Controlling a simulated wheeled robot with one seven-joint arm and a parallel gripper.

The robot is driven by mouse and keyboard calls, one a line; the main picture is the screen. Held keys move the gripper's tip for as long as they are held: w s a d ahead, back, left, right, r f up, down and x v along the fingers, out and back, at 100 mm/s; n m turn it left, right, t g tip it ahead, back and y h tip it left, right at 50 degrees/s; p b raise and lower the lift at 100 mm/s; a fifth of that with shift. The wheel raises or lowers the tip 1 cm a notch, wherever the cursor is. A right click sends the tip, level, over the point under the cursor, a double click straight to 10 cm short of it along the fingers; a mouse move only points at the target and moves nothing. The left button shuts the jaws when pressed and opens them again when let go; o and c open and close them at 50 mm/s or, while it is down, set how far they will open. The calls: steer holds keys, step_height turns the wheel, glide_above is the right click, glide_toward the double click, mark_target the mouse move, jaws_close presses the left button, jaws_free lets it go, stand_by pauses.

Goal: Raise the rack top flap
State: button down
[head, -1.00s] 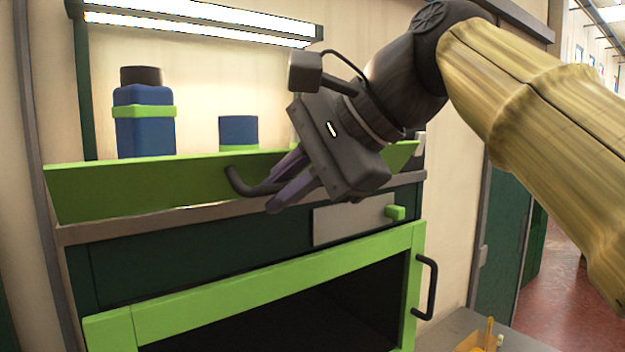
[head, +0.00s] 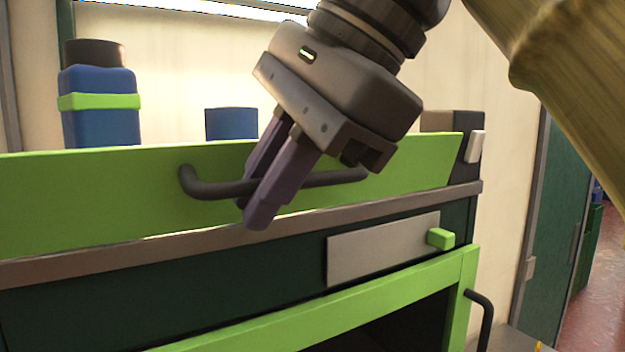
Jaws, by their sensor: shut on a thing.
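The rack's top flap (head: 90,200) is a long light-green panel across the top of the rack in the head view. It stands nearly upright along the grey ledge. A dark bar handle (head: 215,188) runs along its front. My gripper (head: 262,205) reaches down from the upper right, with its purple fingers around the handle. It is shut on the handle. The gripper body hides part of the flap's upper edge and the right part of the handle.
A blue bottle (head: 100,118) with a black cap and a smaller blue container (head: 231,123) stand behind the flap. Below are a grey plate (head: 380,250) with a green knob (head: 440,238) and a green-framed opening (head: 460,275) with a dark handle (head: 484,318). A wall stands at right.

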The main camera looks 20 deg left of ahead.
steer(key=c, duration=1.8)
jaws_free()
steer(key=shift+a, duration=0.1)
